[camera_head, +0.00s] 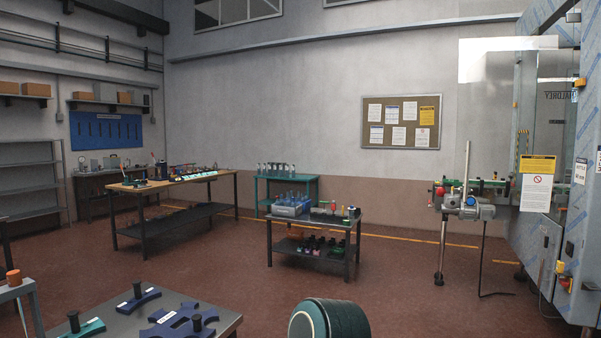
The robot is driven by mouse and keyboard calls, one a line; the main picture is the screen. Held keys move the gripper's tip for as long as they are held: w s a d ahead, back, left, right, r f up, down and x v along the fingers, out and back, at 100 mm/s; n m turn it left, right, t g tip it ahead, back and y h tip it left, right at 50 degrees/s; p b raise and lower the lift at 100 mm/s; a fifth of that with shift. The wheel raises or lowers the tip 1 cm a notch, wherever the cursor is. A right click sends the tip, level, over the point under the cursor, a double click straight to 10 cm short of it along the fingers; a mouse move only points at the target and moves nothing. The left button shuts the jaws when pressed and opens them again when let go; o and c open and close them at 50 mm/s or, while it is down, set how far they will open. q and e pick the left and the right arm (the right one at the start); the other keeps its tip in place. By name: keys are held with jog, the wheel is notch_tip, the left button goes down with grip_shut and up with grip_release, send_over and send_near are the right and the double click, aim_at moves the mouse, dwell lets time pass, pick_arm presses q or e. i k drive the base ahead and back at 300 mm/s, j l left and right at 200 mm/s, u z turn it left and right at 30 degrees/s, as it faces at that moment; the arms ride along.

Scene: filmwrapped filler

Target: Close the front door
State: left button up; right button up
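The machine (588,150), partly wrapped in blue-printed film, stands at the right edge and is cut off by the frame. A tall clear panel (552,130) on it, which looks like its front door, carries lettering that reads mirrored, so I see it from its back side. The panel seems to stand swung out from the machine; its exact angle is hard to tell. A yellow-and-white notice (537,183) hangs in front of the panel's lower part. Neither of my grippers is in view.
A conveyor end with a motor (465,206) on legs juts left from the machine. A low dark table (312,222) with bottles stands mid-room, a long workbench (175,184) behind it. A grey table (208,308) is close at lower left. Red floor (420,300) before the machine is open.

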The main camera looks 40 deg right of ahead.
aim_at(536, 190)
jog(key=z, duration=2.65)
jog(key=i, duration=3.95)
jog(key=i+l+u, duration=0.15)
jog(key=i, duration=0.4)
jog(key=i+l+u, duration=0.1)
jog(key=i, duration=0.45)
